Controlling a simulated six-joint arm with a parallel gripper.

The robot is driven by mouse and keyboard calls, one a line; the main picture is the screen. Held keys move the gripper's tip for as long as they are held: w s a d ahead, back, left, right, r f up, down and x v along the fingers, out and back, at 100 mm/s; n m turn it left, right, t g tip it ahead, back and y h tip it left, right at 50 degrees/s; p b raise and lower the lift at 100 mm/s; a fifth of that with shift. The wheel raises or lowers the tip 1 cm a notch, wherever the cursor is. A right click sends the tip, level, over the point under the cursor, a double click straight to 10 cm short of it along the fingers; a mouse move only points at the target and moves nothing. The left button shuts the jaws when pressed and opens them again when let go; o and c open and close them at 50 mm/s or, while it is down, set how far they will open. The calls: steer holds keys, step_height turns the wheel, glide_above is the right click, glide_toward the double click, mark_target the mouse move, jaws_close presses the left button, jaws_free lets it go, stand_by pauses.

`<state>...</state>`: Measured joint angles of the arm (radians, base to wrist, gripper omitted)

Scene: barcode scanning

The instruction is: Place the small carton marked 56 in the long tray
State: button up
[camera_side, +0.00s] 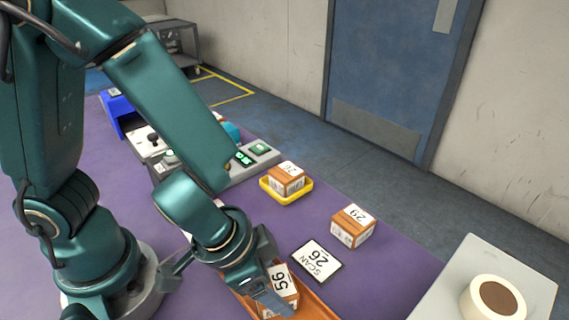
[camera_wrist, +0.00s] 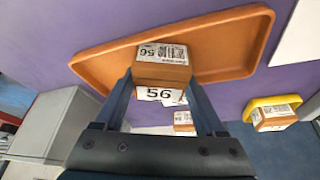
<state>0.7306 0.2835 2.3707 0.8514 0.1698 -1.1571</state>
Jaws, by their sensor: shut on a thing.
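The small carton marked 56 (camera_side: 288,291) is brown with white labels. It also shows in the wrist view (camera_wrist: 162,72), between the two fingers. My gripper (camera_side: 270,290) is shut on it, and the fingers show at its sides in the wrist view (camera_wrist: 163,95). The long orange-brown tray (camera_side: 313,303) is under or just behind the carton. In the wrist view the tray's rim and bare floor (camera_wrist: 232,42) spread to both sides of the carton. I cannot tell whether the carton touches the tray floor.
A card reading SCAN 26 (camera_side: 317,262) lies beside the tray. A carton marked 29 (camera_side: 352,226) stands behind it. Another carton (camera_side: 287,179) sits in a yellow tray (camera_side: 272,186). A grey surface with a cream roll (camera_side: 492,298) is at the right. Purple table (camera_side: 315,212) shows between these.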

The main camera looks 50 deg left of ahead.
steer(key=o, duration=1.5)
steer(key=shift+f, duration=0.1)
steer(key=shift+v, duration=0.85)
steer(key=v, duration=0.9)
steer(key=a+r+n, duration=0.1)
steer(key=a, duration=0.2)
steer(key=a+r+n+t+y, duration=0.1)
steer(key=a+r+n, duration=0.1)
steer(key=a, duration=0.2)
steer(key=w+a+r+n, duration=0.1)
steer(key=a, duration=0.3)
steer(key=shift+r+n+y, duration=0.25)
steer(key=shift+n+y, duration=0.05)
steer(key=shift+y, duration=0.1)
